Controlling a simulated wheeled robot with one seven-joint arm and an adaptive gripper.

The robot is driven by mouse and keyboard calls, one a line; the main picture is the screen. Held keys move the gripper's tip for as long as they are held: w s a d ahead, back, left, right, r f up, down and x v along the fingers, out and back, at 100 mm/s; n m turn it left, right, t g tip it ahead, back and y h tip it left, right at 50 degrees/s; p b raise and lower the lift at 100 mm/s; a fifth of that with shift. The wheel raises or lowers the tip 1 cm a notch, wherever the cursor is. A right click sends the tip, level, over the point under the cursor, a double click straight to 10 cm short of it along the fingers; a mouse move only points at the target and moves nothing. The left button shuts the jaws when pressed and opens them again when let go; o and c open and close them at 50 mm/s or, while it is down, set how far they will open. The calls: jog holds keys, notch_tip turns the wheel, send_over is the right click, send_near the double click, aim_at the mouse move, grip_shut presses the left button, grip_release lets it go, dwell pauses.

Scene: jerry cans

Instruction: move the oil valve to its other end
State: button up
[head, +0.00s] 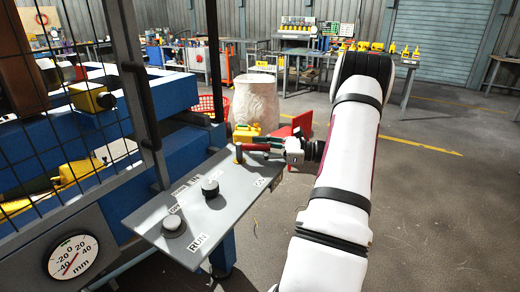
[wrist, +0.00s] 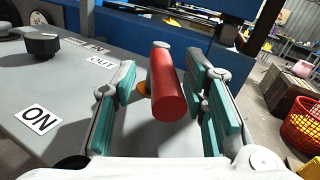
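The oil valve looks to be the lever with a red cylindrical handle (wrist: 166,88) at the far end of the grey control panel (head: 222,222). In the head view the red handle (head: 254,147) is small and partly hidden by my gripper (head: 272,146). In the wrist view my gripper (wrist: 160,85) is open, with one teal-padded finger on each side of the handle. A gap shows between the handle and each finger. The handle points towards the wrist camera. A bit of orange shows beside it low on the left; the lever's pivot is mostly hidden.
The panel carries a black knob (head: 210,187), a pale round button (head: 173,224) and ON, RUN, IN and OUT labels. A mesh guard (head: 70,90) and blue machine frame stand left. A red basket (wrist: 302,125) is beyond the panel. Open floor lies right.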

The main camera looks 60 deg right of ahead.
jog(key=shift+s, duration=0.15)
jog(key=v, duration=1.1)
jog(key=shift+s+d, duration=0.2)
jog(key=shift+s, duration=0.15)
